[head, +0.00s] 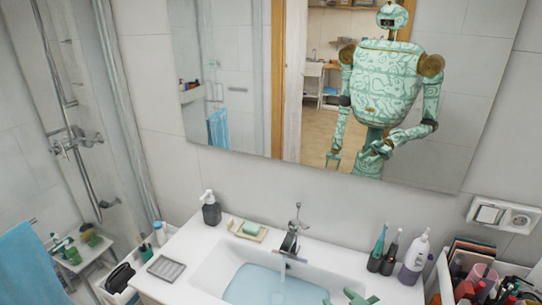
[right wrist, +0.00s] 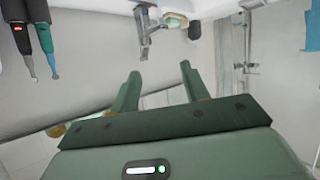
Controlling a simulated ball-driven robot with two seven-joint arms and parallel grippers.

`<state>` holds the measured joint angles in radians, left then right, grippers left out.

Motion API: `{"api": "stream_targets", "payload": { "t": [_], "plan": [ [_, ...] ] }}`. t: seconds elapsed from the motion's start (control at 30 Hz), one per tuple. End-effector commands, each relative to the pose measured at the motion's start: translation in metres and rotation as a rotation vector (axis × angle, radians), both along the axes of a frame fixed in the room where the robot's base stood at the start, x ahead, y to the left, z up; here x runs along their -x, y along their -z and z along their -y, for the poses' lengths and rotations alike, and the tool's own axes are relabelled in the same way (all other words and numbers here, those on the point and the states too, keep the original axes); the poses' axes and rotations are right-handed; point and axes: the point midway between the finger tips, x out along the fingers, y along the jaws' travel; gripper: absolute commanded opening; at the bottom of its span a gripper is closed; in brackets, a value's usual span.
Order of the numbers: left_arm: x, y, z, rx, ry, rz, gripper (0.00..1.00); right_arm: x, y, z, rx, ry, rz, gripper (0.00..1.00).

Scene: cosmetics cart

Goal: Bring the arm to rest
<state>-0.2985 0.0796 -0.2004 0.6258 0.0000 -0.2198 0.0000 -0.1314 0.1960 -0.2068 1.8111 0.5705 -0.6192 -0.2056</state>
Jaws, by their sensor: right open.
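My right gripper (head: 352,298) shows at the bottom edge of the head view, over the front of the washbasin (head: 213,265). In the right wrist view the two green fingers of this gripper (right wrist: 160,70) stand apart with nothing between them. My left gripper itself is in neither view. The mirror (head: 235,60) reflects my body with one arm hanging down and the other bent in front; the reflected hands are too small to judge.
The tap (head: 290,238) stands behind the basin. A crowded cosmetics cart (head: 443,277) stands at the right edge.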

Motion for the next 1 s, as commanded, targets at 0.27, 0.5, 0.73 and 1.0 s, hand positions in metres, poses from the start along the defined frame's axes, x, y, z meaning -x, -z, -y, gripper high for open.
{"api": "stream_targets", "payload": {
  "t": [0.27,0.5,0.73,1.0],
  "plan": [
    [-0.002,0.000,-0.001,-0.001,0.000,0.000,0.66,0.043,0.004,0.011,0.204,-0.019,-0.084,0.45],
    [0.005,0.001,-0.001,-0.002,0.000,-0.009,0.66,0.097,-0.002,0.047,0.464,0.026,-0.198,0.45],
    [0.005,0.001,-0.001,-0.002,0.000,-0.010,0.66,0.149,-0.024,0.094,0.697,0.127,-0.318,0.45],
    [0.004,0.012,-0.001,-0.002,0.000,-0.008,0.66,0.185,-0.015,0.127,0.839,0.211,-0.432,0.45]
  ]
}}
